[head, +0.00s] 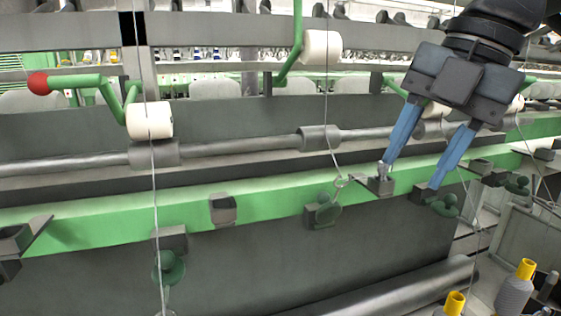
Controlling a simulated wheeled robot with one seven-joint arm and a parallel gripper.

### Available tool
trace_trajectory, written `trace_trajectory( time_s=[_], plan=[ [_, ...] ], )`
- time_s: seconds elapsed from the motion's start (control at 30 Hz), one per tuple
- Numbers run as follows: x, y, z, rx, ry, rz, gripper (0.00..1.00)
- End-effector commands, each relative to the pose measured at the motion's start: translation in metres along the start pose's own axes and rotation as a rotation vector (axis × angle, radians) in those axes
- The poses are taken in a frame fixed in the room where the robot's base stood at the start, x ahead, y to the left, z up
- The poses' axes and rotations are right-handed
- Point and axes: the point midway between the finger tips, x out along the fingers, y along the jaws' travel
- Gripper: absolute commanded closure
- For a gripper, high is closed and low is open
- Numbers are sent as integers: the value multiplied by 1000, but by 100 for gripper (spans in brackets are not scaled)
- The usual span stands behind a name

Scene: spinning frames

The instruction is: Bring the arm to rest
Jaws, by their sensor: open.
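My gripper (406,178) hangs from the upper right in the head view, tilted down to the left. Its two blue fingers are spread apart with nothing seen between their tips. The fingertips appear in front of or close to the green rail (270,197) and a small grey bracket (376,186) on it. I cannot tell whether they touch. Part of my arm runs out of the picture at the top right.
White rollers (149,121) hang on green arms, one with a red ball (38,83). Thin threads run down across the rail. A grey shaft (230,143) runs behind. Yellow-topped bobbins (515,290) stand lower right. The dark panel (320,260) below the rail is mostly bare.

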Motion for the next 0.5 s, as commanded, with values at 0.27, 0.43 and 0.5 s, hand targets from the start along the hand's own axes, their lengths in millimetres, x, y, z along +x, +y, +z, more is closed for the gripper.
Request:
trace_trajectory(
  time_s=[0.27,0.43,0.5],
  plan=[
    [40,48,-26,121,174,307,53],
    [57,78,-40,251,310,516,53],
    [62,88,-45,312,367,596,53]
  ],
)
